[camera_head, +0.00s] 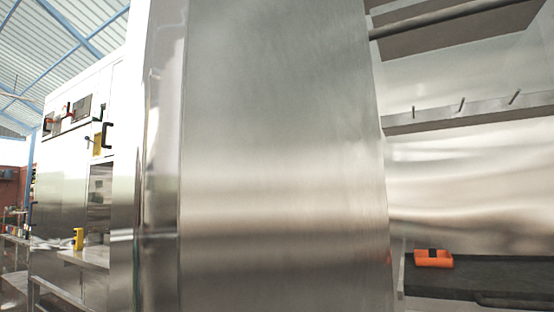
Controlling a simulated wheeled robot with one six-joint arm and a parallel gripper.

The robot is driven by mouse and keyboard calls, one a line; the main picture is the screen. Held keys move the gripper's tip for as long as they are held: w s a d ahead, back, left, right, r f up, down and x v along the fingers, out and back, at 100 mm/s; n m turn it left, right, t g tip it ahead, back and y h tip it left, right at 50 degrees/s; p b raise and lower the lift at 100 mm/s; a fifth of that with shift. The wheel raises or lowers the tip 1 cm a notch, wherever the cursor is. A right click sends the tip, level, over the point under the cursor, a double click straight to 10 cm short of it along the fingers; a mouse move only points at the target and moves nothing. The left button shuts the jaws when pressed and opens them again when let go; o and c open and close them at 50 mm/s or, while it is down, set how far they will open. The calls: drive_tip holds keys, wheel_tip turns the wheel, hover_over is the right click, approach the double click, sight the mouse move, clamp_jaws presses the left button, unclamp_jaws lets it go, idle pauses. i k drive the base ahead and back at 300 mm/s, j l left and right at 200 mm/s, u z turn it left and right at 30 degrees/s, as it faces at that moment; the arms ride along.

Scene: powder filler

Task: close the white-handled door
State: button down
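A large brushed-metal panel (280,160) fills the middle of the view, very close. It has a rounded shiny vertical edge (163,150) on its left. It may be the door, standing open beside the compartment, but I cannot tell for sure. No white handle shows in the view. To the right of the panel is an open metal compartment (470,200). My gripper is not in view.
An orange object (434,259) lies on a dark surface (480,275) inside the compartment at right. Several short pegs stand on a rail (470,112) above. At left are a white cabinet (75,185) with red and black handles, and a yellow item (79,239).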

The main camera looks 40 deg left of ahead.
sight(248, 172)
drive_tip(key=k+j, duration=0.1)
drive_tip(key=j, duration=0.3)
drive_tip(key=k+j, duration=0.1)
drive_tip(key=j, duration=0.65)
drive_tip(key=k+j, duration=0.15)
drive_tip(key=j, duration=0.25)
